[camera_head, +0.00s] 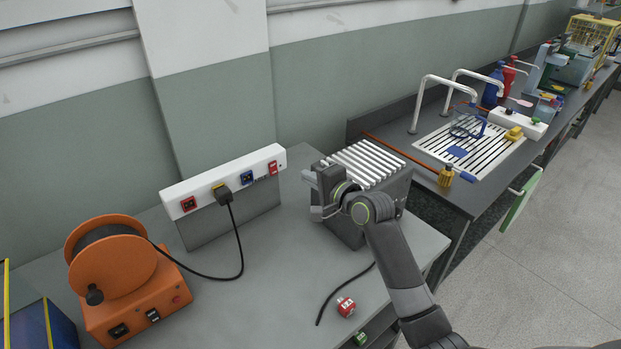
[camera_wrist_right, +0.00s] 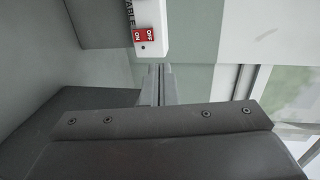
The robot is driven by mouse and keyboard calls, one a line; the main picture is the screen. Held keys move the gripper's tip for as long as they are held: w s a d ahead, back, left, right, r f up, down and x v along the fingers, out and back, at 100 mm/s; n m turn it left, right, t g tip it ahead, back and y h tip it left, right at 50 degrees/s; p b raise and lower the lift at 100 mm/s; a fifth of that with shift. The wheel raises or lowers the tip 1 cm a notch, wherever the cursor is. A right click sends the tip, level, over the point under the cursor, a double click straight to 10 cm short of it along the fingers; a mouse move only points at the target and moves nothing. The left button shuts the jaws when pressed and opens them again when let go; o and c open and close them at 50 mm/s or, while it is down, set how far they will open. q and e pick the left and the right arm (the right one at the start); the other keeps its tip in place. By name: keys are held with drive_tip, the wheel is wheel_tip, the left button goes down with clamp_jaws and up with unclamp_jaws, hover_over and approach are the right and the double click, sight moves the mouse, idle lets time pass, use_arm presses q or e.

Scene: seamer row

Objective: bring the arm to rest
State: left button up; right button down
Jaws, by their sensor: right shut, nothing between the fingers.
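My right arm comes in from the lower right in the head view. Its gripper (camera_head: 313,192) is beside the left side of the grey box with a ribbed light top (camera_head: 364,163), level with its upper part. I cannot tell whether it touches the box. In the right wrist view the fingers (camera_wrist_right: 160,84) are together with nothing between them. My left gripper is in no view.
A white socket strip (camera_head: 225,184) stands left of my gripper; its red switch (camera_wrist_right: 145,36) shows in the wrist view. A black cable runs from a plug in it to an orange reel (camera_head: 120,280). A red connector (camera_head: 346,306) lies near the bench's front. A sink bench (camera_head: 440,190) stands right.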

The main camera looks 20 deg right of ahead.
idle(0.3)
drive_tip(key=s+d+f+n+g+h, duration=0.2)
drive_tip(key=s+d+f+n+g, duration=0.15)
drive_tip(key=s+f, duration=0.6)
drive_tip(key=s+d+f+n+g+h, duration=0.2)
drive_tip(key=s+d+f+n, duration=0.3)
drive_tip(key=s, duration=0.7)
drive_tip(key=s+d+f+n+g+h, duration=0.2)
drive_tip(key=s+g, duration=0.1)
drive_tip(key=s, duration=0.8)
drive_tip(key=s+d+f+n+g+h, duration=0.1)
drive_tip(key=s+n+g+h, duration=0.15)
drive_tip(key=s, duration=0.85)
wheel_tip(320, 180, down, 24)
drive_tip(key=d+g+y, duration=0.1)
drive_tip(key=d, duration=0.1)
drive_tip(key=s+a+f+g, duration=0.1)
drive_tip(key=s+f, duration=1.3)
drive_tip(key=f, duration=0.2)
drive_tip(key=shift+s+a+f, duration=0.25)
drive_tip(key=shift+s+f, duration=0.15)
